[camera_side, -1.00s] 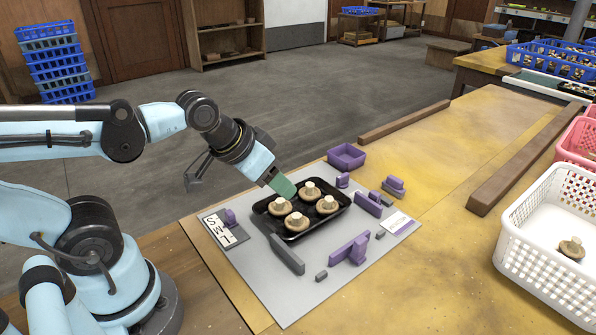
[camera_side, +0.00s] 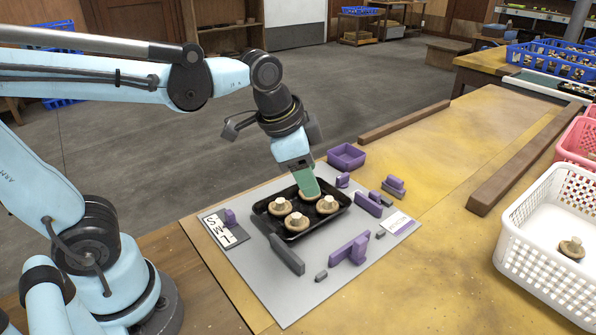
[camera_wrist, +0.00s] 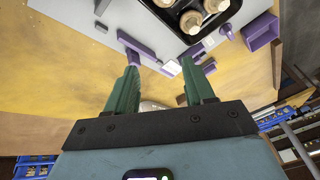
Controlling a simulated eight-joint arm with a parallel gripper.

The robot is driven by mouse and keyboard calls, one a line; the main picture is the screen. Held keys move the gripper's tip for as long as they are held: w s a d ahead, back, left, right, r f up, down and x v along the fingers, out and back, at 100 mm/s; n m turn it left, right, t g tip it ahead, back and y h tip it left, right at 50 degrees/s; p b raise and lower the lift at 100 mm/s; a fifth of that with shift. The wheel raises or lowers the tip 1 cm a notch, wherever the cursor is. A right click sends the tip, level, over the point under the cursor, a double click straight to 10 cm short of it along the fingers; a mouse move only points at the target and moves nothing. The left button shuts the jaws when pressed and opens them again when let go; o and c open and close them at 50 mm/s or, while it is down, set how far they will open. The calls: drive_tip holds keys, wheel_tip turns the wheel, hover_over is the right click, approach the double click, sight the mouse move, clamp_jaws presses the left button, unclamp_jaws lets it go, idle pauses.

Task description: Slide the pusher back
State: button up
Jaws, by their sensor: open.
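A purple bar with an upright block handle, which looks like the pusher (camera_side: 342,251), lies on the grey board right of the tray's front end. It shows at upper left in the wrist view (camera_wrist: 140,48). A second purple bar (camera_side: 368,205) lies farther back; I cannot rule it out as the pusher. The black tray (camera_side: 292,236) holds several mushrooms, stems up. My gripper (camera_side: 308,192) has green fingers over the tray's far part, away from the front bar. In the wrist view (camera_wrist: 160,72), its fingers are apart with nothing between them.
A grey bar (camera_side: 287,255) stands along the tray's front side. A purple bin (camera_side: 346,157) and small purple blocks (camera_side: 394,187) sit farther back. Wooden rails (camera_side: 405,121) border the table. A white basket (camera_side: 540,290) stands at right.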

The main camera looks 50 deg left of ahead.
sight(361, 240)
drive_tip(key=w+d+f+m+g, duration=0.2)
drive_tip(key=w+d+m+g, duration=0.3)
drive_tip(key=d+m, duration=0.5)
drive_tip(key=shift+m+t+y, duration=0.3)
drive_tip(key=shift+m, duration=0.2)
drive_tip(key=f, duration=0.8)
drive_tip(key=w+a+f, duration=0.1)
drive_tip(key=f, duration=0.2)
drive_tip(key=shift+f, duration=0.4)
clamp_jaws()
drive_tip(key=shift+d, duration=0.1)
